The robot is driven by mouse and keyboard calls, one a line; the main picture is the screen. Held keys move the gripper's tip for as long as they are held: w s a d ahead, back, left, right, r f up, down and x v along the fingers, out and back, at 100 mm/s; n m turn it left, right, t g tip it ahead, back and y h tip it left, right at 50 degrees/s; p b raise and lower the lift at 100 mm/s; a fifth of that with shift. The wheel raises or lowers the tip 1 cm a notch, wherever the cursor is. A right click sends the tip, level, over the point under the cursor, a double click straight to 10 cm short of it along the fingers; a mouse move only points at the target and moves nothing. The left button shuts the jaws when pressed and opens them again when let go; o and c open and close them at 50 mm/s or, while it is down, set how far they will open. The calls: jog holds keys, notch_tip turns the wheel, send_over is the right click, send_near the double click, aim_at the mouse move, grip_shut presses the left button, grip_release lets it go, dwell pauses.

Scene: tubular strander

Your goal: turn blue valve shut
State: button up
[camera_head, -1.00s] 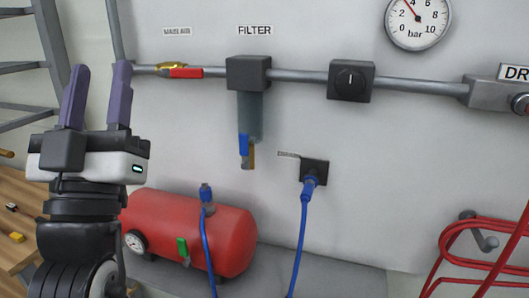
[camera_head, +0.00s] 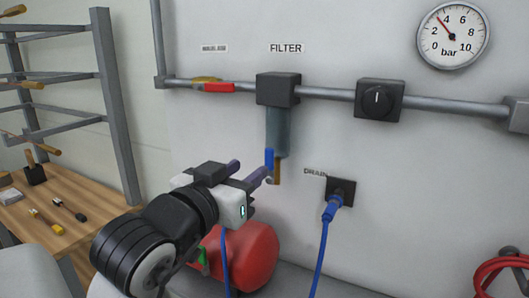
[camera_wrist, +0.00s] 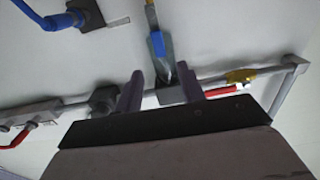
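The blue valve handle (camera_head: 269,158) hangs upright beside a brass outlet (camera_head: 277,172) under the filter (camera_head: 278,90). In the wrist view, which is upside down, the blue handle (camera_wrist: 157,43) shows beyond the fingers, near the middle. My gripper (camera_head: 252,168) is open, its two purple fingers apart and pointing right towards the valve. Its fingertips overlap the valve's left side in the head view; I cannot tell whether they touch. In the wrist view my gripper (camera_wrist: 160,70) has nothing visible held between its fingers.
A red-handled valve (camera_head: 220,87) and a black knob box (camera_head: 379,100) sit on the wall pipe. A blue hose (camera_head: 322,245) plugs into the drain socket (camera_head: 341,190). A red tank (camera_head: 250,258) stands below my gripper. A tool table (camera_head: 50,215) is at left.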

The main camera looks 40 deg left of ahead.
aim_at(268, 153)
jog(key=p+x, duration=0.1)
jog(key=x, duration=0.6)
jog(key=shift+w+a, duration=0.1)
jog(key=shift+w, duration=0.15)
grip_shut()
